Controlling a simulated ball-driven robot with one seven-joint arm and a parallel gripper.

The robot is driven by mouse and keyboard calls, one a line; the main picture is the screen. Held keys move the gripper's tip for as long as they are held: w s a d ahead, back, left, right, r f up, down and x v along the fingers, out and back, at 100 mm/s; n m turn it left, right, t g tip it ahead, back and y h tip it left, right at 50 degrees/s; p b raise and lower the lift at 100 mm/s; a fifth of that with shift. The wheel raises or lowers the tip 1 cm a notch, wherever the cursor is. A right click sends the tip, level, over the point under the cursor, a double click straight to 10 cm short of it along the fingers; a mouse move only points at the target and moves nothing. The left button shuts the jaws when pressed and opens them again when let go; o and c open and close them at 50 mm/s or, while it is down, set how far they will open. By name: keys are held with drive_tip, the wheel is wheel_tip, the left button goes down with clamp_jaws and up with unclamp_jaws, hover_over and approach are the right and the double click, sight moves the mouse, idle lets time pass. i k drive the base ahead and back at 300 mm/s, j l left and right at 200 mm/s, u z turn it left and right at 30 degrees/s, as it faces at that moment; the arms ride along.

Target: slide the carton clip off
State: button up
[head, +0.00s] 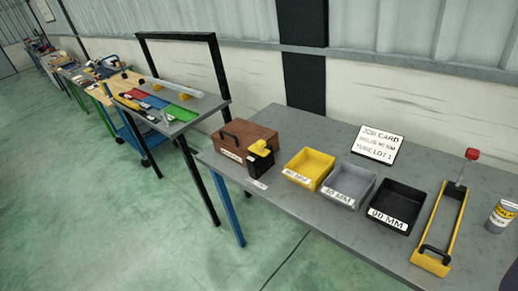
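A brown box (253,136), which may be the carton, stands at the left end of the grey table. It has a dark handle-like piece (229,139) and a pale label on its front. A small black block with a yellow top (261,157) stands against its right front corner. I cannot tell whether either piece is the clip. My gripper is not in view.
Right of the box stand a yellow bin (309,168), a grey bin (348,184) and a black bin (397,205). A job card (377,145), a long yellow frame (441,230) and a can (501,216) share the table (330,225). Green floor (110,220) lies open at left.

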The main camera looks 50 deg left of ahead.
sight(258, 148)
drive_tip(key=i+j, duration=0.35)
drive_tip(key=j, duration=0.2)
drive_tip(key=i+j, duration=0.35)
drive_tip(key=j, duration=0.2)
drive_tip(key=i+j, duration=0.35)
drive_tip(key=j, duration=0.2)
drive_tip(key=i+j, duration=0.35)
drive_tip(key=j, duration=0.2)
drive_tip(key=i+j, duration=0.35)
drive_tip(key=j, duration=0.15)
drive_tip(key=k+j+u, duration=0.05)
